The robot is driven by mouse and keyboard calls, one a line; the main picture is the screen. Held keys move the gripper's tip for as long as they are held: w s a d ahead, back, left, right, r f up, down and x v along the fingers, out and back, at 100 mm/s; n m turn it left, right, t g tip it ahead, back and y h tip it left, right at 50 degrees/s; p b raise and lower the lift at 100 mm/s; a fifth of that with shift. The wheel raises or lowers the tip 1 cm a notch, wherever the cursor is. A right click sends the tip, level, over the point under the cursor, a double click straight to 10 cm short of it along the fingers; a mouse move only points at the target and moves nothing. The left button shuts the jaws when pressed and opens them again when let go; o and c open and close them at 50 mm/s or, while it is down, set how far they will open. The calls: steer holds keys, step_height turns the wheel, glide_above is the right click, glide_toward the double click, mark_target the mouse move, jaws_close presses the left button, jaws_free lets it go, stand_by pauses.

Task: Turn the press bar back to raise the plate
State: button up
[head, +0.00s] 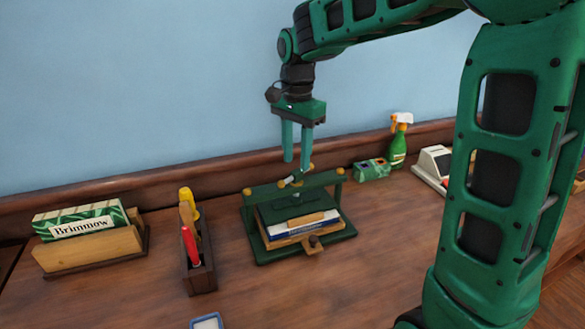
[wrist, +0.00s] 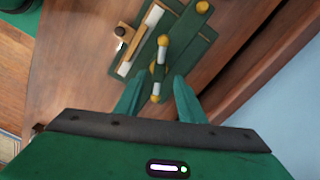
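The green book press (head: 332,188) stands on the wooden top, with brass knobs at the ends of its crossbar. Its press bar (head: 290,182), a short pale rod with brass ends, sits at the crossbar's middle. The bar also shows in the wrist view (wrist: 159,68). The dark green plate (head: 283,207) lies low under the crossbar, over books (head: 302,229). My gripper (head: 297,167) points down just above the bar. In the wrist view my gripper (wrist: 157,84) is open, with one end of the bar showing between its parted fingers. I cannot tell whether they touch it.
A wooden holder with the Brimmow box (head: 86,226) stands left. A dark tool box (head: 199,270) is between it and the press. A green spray bottle (head: 398,145) and a small green box (head: 371,169) stand back right. A blue-rimmed tray (head: 207,321) is in front.

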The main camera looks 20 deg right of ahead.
mark_target(296, 170)
steer(key=shift+f, duration=1.9)
steer(key=shift+c, duration=0.6)
jaws_close()
steer(key=shift+a, duration=0.3)
steer(key=shift+d+r, duration=0.1)
steer(key=shift+d, duration=0.15)
steer(key=shift+n, duration=0.3)
